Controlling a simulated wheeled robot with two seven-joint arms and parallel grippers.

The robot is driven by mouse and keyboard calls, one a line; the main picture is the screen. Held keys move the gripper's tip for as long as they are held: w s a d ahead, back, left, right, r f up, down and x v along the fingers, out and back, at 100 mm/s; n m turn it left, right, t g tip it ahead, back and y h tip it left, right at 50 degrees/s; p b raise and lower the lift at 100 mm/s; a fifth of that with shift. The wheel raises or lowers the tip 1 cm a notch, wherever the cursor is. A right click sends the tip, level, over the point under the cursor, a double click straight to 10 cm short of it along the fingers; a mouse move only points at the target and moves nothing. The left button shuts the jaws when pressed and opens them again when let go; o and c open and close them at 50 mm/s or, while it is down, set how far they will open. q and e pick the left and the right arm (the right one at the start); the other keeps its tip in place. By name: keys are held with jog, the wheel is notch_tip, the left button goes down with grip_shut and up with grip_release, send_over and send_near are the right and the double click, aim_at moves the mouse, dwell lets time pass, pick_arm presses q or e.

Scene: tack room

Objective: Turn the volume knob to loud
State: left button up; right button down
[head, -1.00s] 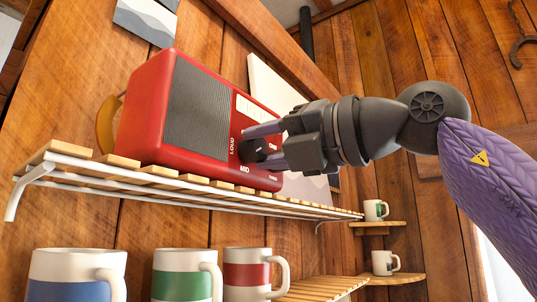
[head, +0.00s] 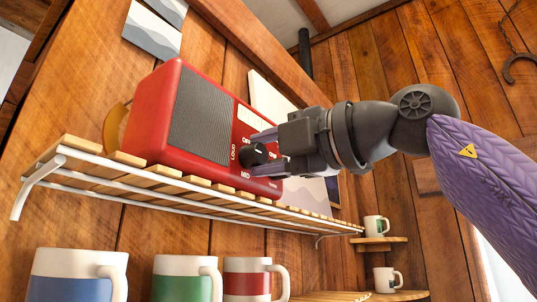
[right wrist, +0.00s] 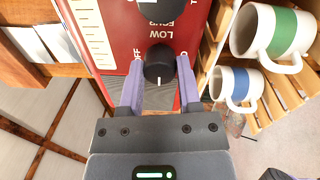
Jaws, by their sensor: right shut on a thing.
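The red radio (head: 222,140) stands on a slatted shelf, with a dark grille and a control panel. Its black volume knob (head: 254,154) has LOUD printed to its left and MID below it in the head view. My right gripper (head: 265,153) is shut on this knob, one finger on each side. In the right wrist view, the knob (right wrist: 159,63) sits between the fingertips of my right gripper (right wrist: 159,92). Its white mark points toward the bottom of that picture. LOW is printed above the knob and OFF to its left there. My left gripper is not in view.
The white-wire shelf (head: 130,186) runs under the radio. Several striped mugs stand lower down, including a green one (head: 185,279) and a red one (head: 250,278). Another dark knob (right wrist: 160,10) is at the top of the right wrist view. Wooden walls surround the shelf.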

jog(key=shift+f, duration=0.1)
dwell(0.3)
jog(key=shift+c, duration=1.4)
grip_release()
jog(key=shift+a, duration=0.1)
jog(key=b+v, duration=0.3)
jog(key=v, duration=0.7)
